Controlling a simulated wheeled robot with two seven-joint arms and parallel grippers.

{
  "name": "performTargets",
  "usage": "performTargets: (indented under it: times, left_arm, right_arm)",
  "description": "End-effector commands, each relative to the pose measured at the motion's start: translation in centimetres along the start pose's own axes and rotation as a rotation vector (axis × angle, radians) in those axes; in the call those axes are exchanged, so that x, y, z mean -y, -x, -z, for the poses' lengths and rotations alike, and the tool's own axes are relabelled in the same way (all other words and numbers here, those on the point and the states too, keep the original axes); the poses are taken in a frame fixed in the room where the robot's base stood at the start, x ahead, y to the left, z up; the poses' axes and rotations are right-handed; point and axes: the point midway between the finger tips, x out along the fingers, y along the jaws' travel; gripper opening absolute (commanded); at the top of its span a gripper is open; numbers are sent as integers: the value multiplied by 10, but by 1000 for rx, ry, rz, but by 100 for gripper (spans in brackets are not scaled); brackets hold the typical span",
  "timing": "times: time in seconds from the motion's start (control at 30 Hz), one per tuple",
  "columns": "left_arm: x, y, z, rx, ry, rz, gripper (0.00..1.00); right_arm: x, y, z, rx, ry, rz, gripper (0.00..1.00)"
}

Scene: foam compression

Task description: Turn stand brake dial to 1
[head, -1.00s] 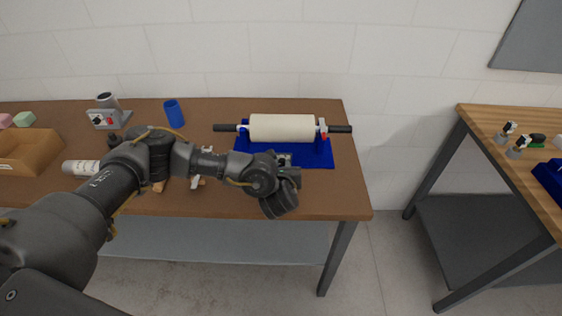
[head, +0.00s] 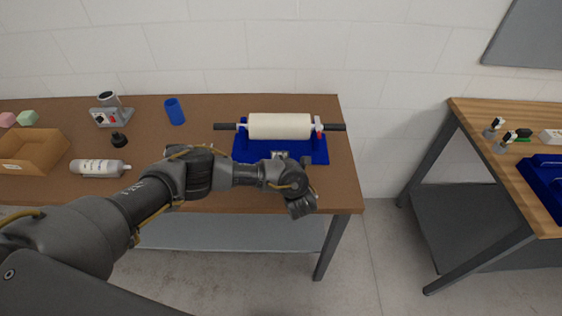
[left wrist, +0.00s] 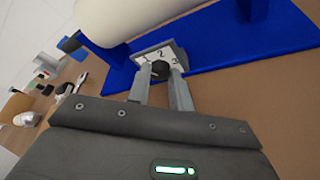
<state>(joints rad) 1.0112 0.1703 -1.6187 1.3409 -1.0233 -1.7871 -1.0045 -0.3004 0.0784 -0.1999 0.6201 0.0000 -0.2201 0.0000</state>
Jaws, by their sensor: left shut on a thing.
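The blue stand (head: 240,150) holds a cream roll (head: 280,126) on a dark bar. On its front is a light plate (head: 279,155) marked 1, 2 and 3, which also shows in the left wrist view (left wrist: 146,57). The black dial (left wrist: 160,69) sits low on that plate, and which number it points to I cannot tell. My left gripper (left wrist: 160,80) is shut on the dial, one finger on each side. In the head view the left gripper (head: 303,163) reaches the stand's front edge, and the arm hides its fingertips' contact. My right gripper is not in view.
Left along the brown table (head: 210,140) are a blue cup (head: 174,111), a white bottle (head: 97,168), a cardboard tray (head: 35,152) and a grey device (head: 110,112). A second table (head: 500,150) with a blue tray stands at right. A red lever (head: 319,131) is beside the roll.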

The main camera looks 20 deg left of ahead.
Motion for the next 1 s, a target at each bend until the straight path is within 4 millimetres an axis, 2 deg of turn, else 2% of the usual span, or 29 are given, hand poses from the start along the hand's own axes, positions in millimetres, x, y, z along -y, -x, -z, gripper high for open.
performTargets:
  times: [0.67, 0.7, 0.8, 0.87, 1.0]
  left_arm:
    - [1, 0, 0, 0, -57, -22, 0]
    - [1, 0, 0, 0, -57, -22, 24]
    - [1, 0, 0, 0, -57, -22, 37]
    - [1, 0, 0, 0, -56, -23, 43]
    - [1, 0, 0, 0, -56, -23, 43]
  right_arm:
    - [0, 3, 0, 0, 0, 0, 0]
    - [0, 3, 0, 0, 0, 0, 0]
    - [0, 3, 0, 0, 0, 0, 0]
    - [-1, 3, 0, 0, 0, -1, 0]
    - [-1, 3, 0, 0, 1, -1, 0]
